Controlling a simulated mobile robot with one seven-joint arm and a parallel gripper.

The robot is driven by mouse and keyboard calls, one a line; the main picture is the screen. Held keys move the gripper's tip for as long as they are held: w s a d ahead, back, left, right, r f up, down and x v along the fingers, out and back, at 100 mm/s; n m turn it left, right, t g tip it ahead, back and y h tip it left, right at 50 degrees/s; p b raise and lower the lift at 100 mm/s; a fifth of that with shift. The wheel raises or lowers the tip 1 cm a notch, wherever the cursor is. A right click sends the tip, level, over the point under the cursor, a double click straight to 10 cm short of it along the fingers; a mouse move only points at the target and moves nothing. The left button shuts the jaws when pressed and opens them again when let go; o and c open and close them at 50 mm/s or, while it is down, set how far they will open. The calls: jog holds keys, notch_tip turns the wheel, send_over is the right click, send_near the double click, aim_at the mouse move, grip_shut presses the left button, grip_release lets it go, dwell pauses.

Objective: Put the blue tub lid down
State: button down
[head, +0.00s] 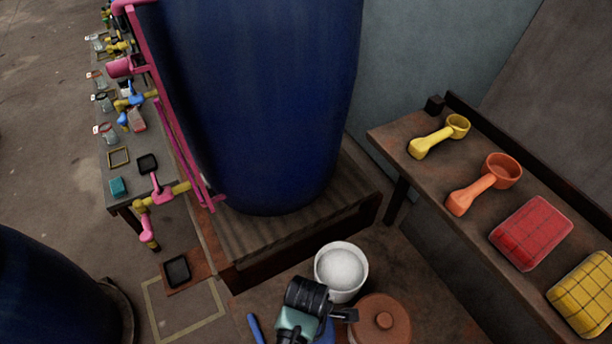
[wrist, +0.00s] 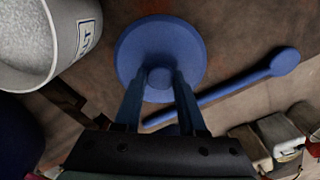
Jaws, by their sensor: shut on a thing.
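The blue tub lid (wrist: 188,48) is a round disc with a knob, seen in the wrist view in front of my gripper. My gripper (wrist: 160,82) has its two fingers shut on the lid's knob. The lid is over the brown surface, and I cannot tell whether it touches it. In the head view my gripper's fingertips and most of the lid are hidden behind the wrist.
A white tub (head: 359,287) of white grains stands open beside my gripper, with a terracotta-coloured lid (head: 383,318) to its right. A long blue utensil (wrist: 282,62) lies close by the blue lid. A shelf (head: 395,137) holds yellow and orange scoops. A large blue vat (head: 265,100) stands behind.

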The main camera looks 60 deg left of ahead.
jog(key=shift+f, duration=0.7)
jog(key=shift+f, duration=0.2)
jog(key=shift+c, duration=2.4)
grip_release()
jog(key=shift+r, duration=0.15)
notch_tip(320, 180, up, 12)
jog(key=p, duration=0.1)
